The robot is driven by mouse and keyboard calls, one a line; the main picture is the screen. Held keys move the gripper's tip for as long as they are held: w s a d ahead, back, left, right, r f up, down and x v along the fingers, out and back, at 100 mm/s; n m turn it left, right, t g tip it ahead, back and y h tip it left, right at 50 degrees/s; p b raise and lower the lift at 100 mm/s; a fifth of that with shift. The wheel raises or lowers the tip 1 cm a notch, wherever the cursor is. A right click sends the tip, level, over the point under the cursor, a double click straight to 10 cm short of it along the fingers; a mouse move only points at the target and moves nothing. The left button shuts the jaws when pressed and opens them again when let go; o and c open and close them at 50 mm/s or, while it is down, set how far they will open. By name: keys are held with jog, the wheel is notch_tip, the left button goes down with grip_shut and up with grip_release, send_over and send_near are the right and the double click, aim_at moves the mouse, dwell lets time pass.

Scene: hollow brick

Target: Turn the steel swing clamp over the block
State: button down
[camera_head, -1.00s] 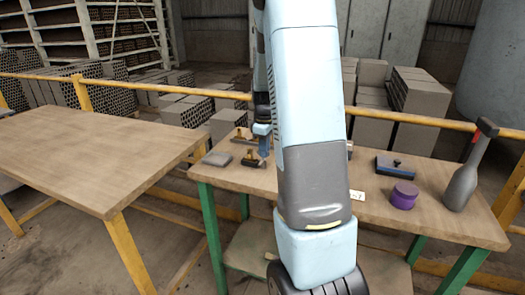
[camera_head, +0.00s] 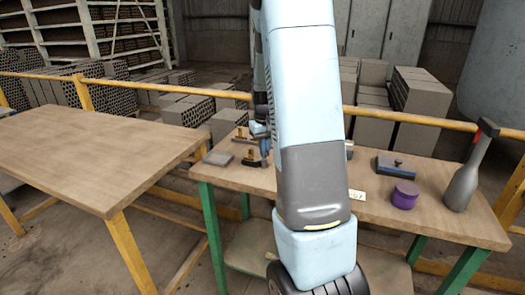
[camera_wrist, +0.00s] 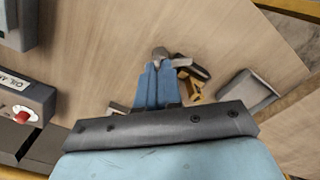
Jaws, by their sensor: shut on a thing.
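My gripper (camera_wrist: 158,88) shows in the wrist view with its blue fingers together on a small grey steel piece at their tips, which appears to be the swing clamp (camera_wrist: 160,53). A dark bar (camera_wrist: 190,67) lies just right of the fingertips, with a brass-coloured part (camera_wrist: 195,90) beside it. I cannot tell which of these is the block under the clamp. In the head view my gripper (camera_head: 259,130) is low over the left part of the workbench, partly hidden by my arm. Small dark and brass fittings (camera_head: 250,158) stand beside it.
A grey flat tray-like piece (camera_head: 218,158) lies at the bench's left end. A control box with a red button (camera_wrist: 22,113) is left. An empty table (camera_head: 90,150) is nearby.

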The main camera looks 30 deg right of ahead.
jog(key=m, duration=0.4)
jog(key=shift+s+a+f+m, duration=0.1)
jog(key=shift+a+m, duration=0.05)
jog(key=shift+m, duration=1.95)
jog(key=c, duration=1.3)
grip_release()
